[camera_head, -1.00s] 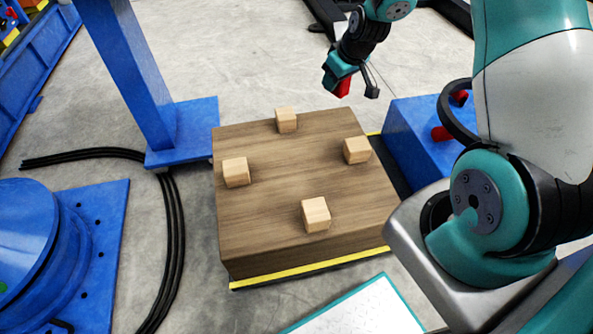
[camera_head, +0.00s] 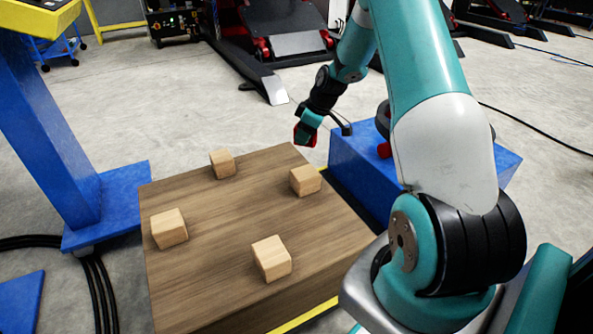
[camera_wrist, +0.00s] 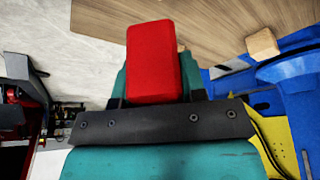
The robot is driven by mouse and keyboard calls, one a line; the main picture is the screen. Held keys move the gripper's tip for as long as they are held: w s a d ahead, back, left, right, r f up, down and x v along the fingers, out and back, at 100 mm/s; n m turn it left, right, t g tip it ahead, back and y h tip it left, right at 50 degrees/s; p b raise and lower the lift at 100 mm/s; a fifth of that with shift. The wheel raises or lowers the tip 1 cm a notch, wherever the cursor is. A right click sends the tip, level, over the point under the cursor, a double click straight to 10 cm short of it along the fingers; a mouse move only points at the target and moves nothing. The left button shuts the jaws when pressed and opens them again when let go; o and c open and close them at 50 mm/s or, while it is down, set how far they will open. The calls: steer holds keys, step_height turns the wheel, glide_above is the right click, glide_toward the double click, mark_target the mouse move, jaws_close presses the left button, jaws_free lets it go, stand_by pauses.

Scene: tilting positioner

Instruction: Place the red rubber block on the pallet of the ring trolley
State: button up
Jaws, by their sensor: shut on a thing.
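The red rubber block (camera_head: 304,136) is in my gripper (camera_head: 308,127) in the head view, at the far right corner of a brown wooden slab (camera_head: 215,225). Its height over the slab is hard to tell. In the wrist view the red block (camera_wrist: 153,62) stands out between the teal fingers (camera_wrist: 155,90), which are shut on it. Wood shows behind it there (camera_wrist: 200,22). The slab looks like a pallet, but I cannot tell whether it belongs to the ring trolley. No ring trolley is clearly recognisable.
Several small wooden cubes stand on the slab, one near the far right (camera_head: 305,180) and one at the front (camera_head: 271,258). A blue box (camera_head: 360,165) stands just right of the slab. A blue post (camera_head: 45,130) stands left. The slab's middle is clear.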

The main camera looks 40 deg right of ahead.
mark_target(299, 171)
step_height(299, 171, down, 10)
steer(key=shift+f+b, duration=0.2)
steer(key=shift+b, duration=0.95)
steer(key=shift+f, duration=0.1)
steer(key=o, duration=1)
